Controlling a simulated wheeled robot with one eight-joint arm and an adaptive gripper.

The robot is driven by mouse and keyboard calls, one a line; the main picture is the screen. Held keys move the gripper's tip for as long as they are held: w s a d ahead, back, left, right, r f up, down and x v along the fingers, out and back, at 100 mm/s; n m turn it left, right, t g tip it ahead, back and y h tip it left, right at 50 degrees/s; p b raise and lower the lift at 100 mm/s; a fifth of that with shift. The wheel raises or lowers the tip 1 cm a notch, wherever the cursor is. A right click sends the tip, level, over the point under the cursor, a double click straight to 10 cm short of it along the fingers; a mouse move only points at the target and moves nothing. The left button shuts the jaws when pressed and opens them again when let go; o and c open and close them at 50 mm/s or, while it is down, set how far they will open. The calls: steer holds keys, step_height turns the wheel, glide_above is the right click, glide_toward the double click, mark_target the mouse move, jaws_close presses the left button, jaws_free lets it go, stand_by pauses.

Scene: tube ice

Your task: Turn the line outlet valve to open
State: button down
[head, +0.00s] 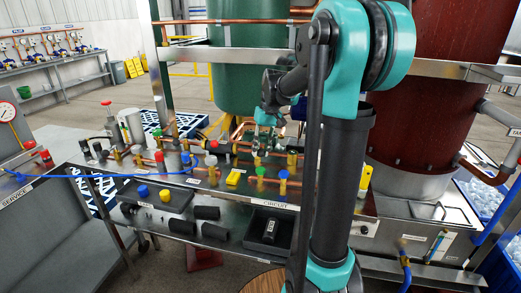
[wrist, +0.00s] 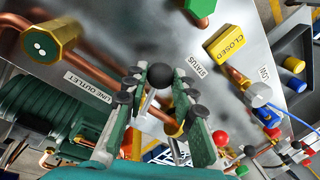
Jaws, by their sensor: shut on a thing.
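In the wrist view my gripper (wrist: 160,82) has its two green fingers closing in on a round black knob (wrist: 157,75), the line outlet valve's handle end as far as I can tell. The LINE OUTLET label (wrist: 88,87) is on the panel to the left of it. Copper and brass pipework (wrist: 172,127) shows between the fingers; the valve body is mostly hidden. A yellow CLOSED block (wrist: 225,43) sits by the STATUS label (wrist: 196,66). In the head view my gripper (head: 268,122) is low over the back of the panel, and the handle is too small to make out.
A brass hexagonal fitting (wrist: 50,43) on a thick copper pipe is at the upper left in the wrist view. In the head view the circuit bench (head: 233,198) carries several coloured valves. A green tank (head: 247,70) and a dark red tank (head: 428,100) stand behind.

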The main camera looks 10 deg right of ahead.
steer(key=d+n, duration=0.1)
steer(key=n, duration=0.1)
steer(key=d+n, duration=0.1)
steer(key=shift+w+d+n+g, duration=0.1)
steer(key=shift+w+n+g, duration=0.1)
steer(key=shift+n+g, duration=0.15)
steer(key=n, duration=0.1)
steer(key=d+n, duration=0.1)
steer(key=n, duration=0.1)
steer(key=shift+w+d+h, duration=0.25)
steer(key=shift+w+h, duration=0.05)
steer(key=shift+w, duration=0.05)
steer(key=n, duration=0.1)
steer(key=w+d+n, duration=0.1)
steer(key=n, duration=0.1)
steer(key=shift+w+d+g, duration=0.2)
steer(key=shift+d+g, duration=0.05)
steer(key=shift+g, duration=0.1)
steer(key=shift+w+d+n+h, duration=0.25)
steer(key=shift+w+n, duration=0.15)
steer(key=shift+n, duration=0.45)
steer(key=shift+w+d+n+h, duration=0.25)
steer(key=shift+w+n, duration=0.1)
steer(key=shift+n, duration=0.45)
steer(key=c, duration=1.2)
jaws_free()
